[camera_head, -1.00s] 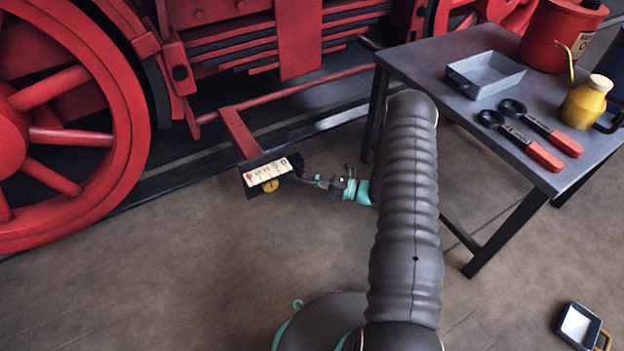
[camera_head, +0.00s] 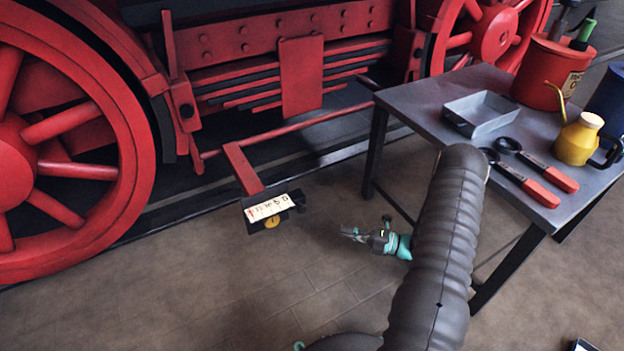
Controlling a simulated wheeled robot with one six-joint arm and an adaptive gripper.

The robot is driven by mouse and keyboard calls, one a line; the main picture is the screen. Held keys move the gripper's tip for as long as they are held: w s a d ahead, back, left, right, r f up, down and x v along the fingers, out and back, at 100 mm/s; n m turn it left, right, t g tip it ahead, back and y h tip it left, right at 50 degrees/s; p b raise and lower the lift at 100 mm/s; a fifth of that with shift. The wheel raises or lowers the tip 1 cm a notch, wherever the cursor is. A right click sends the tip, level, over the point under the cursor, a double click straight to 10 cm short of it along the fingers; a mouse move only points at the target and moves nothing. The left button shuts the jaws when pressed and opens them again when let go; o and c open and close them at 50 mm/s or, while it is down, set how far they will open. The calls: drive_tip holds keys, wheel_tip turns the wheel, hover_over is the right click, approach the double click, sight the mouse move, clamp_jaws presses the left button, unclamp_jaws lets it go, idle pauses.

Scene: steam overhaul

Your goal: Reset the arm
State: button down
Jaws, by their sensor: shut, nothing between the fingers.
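My gripper (camera_head: 346,231) hangs low over the floor near the middle of the view, its fingers pointing left. It is shut and empty. My arm (camera_head: 440,240) rises from the bottom, bends by the table and hides part of the table's near side. A black box with a white lettered label and a yellow round knob (camera_head: 271,222) sits at the end of a red bar, left of my gripper. A clear gap lies between the box and my fingertips.
A metal table (camera_head: 430,97) stands right, close to my arm. It holds a grey tray (camera_head: 481,113), two red-handled tools (camera_head: 540,190), a yellow oil can (camera_head: 578,139) and a red bucket (camera_head: 545,75). The red locomotive (camera_head: 300,75) fills the back. The floor at lower left is clear.

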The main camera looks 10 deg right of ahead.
drive_tip(key=s+a+f+n+g, duration=0.3)
drive_tip(key=s+n+g, duration=0.3)
drive_tip(key=s+n, duration=0.3)
drive_tip(key=s+r+n+g+h, duration=0.4)
drive_tip(key=r+n, duration=0.4)
drive_tip(key=n, duration=0.4)
drive_tip(key=s+a+r+n+t+h+p, duration=0.2)
drive_tip(key=s+r+n+h, duration=0.2)
drive_tip(key=r, duration=0.9)
drive_tip(key=s+a+r+n+t+h+p, duration=0.2)
drive_tip(key=s+a+r+n+h, duration=0.1)
drive_tip(key=r+n, duration=0.7)
drive_tip(key=s+a+r+n+t+h+p, duration=0.2)
drive_tip(key=s+r+n+h, duration=0.2)
drive_tip(key=r, duration=1.3)
drive_tip(key=s+n, duration=0.1)
drive_tip(key=n, duration=0.1)
drive_tip(key=shift+a+n+h+p, duration=0.15)
drive_tip(key=shift+n+h+p, duration=0.15)
drive_tip(key=shift+n+h, duration=0.1)
drive_tip(key=shift+r, duration=0.1)
